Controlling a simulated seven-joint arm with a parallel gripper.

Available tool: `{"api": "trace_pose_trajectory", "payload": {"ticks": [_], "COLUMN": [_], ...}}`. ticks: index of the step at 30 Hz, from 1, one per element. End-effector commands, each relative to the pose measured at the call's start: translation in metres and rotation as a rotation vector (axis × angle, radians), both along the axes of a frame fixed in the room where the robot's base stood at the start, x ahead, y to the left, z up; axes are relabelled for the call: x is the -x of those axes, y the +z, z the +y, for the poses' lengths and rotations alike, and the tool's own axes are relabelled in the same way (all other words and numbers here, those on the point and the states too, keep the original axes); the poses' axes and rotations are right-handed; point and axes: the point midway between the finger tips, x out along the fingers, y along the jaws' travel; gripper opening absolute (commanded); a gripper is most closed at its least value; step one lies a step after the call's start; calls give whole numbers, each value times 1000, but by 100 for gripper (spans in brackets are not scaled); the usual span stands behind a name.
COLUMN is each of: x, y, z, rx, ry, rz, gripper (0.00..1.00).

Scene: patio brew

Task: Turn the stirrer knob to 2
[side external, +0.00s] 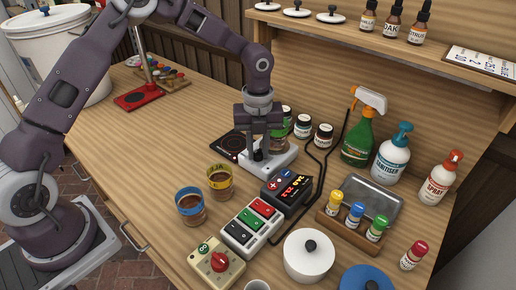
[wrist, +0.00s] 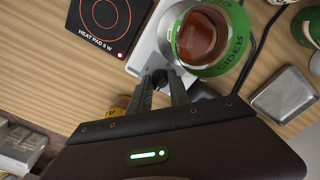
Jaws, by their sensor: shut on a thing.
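The stirrer (side external: 285,161) is a silver-white box on the table beside the dark heat pad. In the wrist view its silver top (wrist: 148,52) carries a jar of brown liquid with a green label (wrist: 203,40). The small black stirrer knob (wrist: 160,77) is at the stirrer's near end. My gripper (side external: 259,157) points down over that end, its fingers on both sides of the knob. In the wrist view my gripper (wrist: 161,86) is shut on the knob. The fingers hide part of it, and no scale or number can be read.
The heat pad (wrist: 108,18) lies left of the stirrer. Two cups (side external: 191,207) of brown liquid, a red-digit display (side external: 293,190) and a switch block (side external: 252,225) stand in front. A red-knobbed box (side external: 217,263) sits nearer. Bottles (side external: 359,140) and black cables are to the right.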

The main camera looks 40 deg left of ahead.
Motion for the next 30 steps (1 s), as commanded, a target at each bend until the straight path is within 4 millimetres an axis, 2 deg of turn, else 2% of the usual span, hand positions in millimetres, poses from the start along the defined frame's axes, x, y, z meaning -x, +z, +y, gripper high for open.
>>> {"api": "trace_pose_trajectory", "payload": {"ticks": [5, 6, 9, 19, 27, 30], "x": [-1, -1, -1, -1, -1, -1], "y": [1, 1, 1, 3, 55, 67], "z": [0, 0, 0, 0, 0, 0], "rx": [1, 1, 1, 0, 0, 1], "ry": [1, 1, 2, 2, 2, 3], "rz": [-4, -4, -4, -3, -6, -4], "gripper": [0, 25, 45, 45, 45, 45]}}
